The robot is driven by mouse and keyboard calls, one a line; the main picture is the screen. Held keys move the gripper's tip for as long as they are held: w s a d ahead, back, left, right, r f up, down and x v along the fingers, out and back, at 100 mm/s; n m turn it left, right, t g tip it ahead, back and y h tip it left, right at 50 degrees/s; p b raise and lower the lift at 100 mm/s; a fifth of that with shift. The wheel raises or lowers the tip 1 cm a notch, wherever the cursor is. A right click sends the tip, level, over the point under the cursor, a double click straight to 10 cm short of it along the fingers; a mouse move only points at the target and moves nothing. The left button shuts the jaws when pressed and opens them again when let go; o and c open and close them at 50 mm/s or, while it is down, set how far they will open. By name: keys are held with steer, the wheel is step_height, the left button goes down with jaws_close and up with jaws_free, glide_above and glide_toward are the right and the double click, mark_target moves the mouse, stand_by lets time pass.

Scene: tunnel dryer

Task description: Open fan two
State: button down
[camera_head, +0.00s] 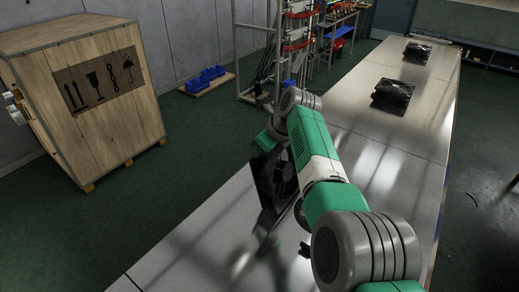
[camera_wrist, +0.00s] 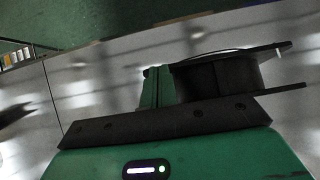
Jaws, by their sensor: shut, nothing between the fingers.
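My gripper shows in the wrist view as green fingers (camera_wrist: 155,88) pressed together, with nothing seen between them. A dark fan (camera_wrist: 220,76) stands just to the right of the fingers in that view; I cannot tell whether they touch. In the head view the same dark fan (camera_head: 275,182) seems to be upright on the near part of the bench, partly hidden by my arm. My fingers are hidden there. I see no number marking which is fan two.
The long grey bench (camera_head: 400,140) is mostly bare between these things. A wooden crate (camera_head: 90,95) stands on the green floor at the left. Blue bins (camera_head: 207,78) sit on a low pallet, near a rack with red parts (camera_head: 297,45).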

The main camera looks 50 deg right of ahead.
steer(key=shift+w, duration=0.15)
stand_by(0.4)
steer(key=shift+r+p, duration=0.3)
steer(key=shift+p, duration=0.05)
steer(key=v, duration=0.7)
steer(key=shift+s+p, duration=0.25)
steer(key=shift+p, duration=0.1)
